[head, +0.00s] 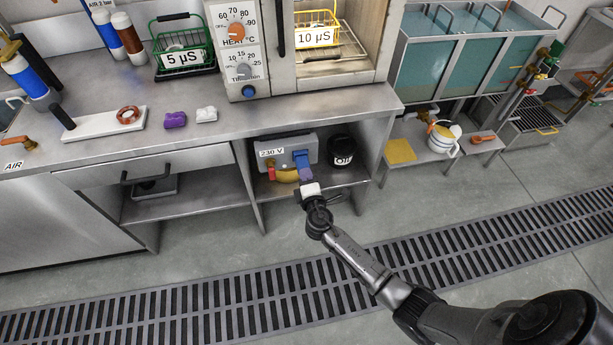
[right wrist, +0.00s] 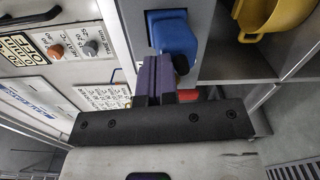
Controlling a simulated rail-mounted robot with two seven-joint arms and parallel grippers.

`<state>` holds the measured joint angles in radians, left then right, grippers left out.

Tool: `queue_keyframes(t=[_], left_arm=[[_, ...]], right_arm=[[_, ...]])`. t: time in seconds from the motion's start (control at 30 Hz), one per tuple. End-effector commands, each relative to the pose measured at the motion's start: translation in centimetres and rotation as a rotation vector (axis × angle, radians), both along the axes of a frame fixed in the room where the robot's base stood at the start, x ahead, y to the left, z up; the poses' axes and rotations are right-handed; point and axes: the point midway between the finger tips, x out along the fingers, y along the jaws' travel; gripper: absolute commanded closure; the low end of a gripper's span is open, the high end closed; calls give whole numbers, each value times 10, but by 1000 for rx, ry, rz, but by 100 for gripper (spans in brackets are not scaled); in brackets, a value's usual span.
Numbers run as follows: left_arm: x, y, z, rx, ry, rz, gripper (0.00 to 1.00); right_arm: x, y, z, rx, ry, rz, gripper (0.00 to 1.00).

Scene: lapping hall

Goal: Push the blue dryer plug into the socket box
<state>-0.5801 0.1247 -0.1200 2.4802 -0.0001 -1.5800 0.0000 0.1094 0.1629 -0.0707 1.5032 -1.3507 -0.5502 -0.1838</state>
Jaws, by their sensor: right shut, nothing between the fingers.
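The grey socket box (head: 285,150), labelled 230 V, stands in the open bay under the bench. The blue plug (head: 302,159) is at the right part of its front; it also shows large in the right wrist view (right wrist: 176,34). I cannot tell how deep it sits. My right gripper (head: 306,176) is shut and empty, its purple fingertips (right wrist: 157,62) right at the blue plug's near end. I cannot tell if they touch it. My left gripper is not in view.
A red thing (head: 271,173) and a yellow thing (head: 287,176) are at the box's lower front. A black oil can (head: 342,152) stands close on the right. The bench edge (head: 240,134) overhangs the bay. The floor in front is clear.

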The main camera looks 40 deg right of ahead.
Motion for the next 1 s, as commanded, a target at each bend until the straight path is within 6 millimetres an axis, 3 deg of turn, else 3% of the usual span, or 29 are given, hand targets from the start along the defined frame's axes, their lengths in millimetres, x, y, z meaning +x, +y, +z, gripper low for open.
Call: queue_keyframes(t=[0.7,1.0], left_arm=[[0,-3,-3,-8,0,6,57],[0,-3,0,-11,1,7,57]], right_arm=[[7,-5,0,0,1,-2,100],[-5,2,0,0,1,0,100]])
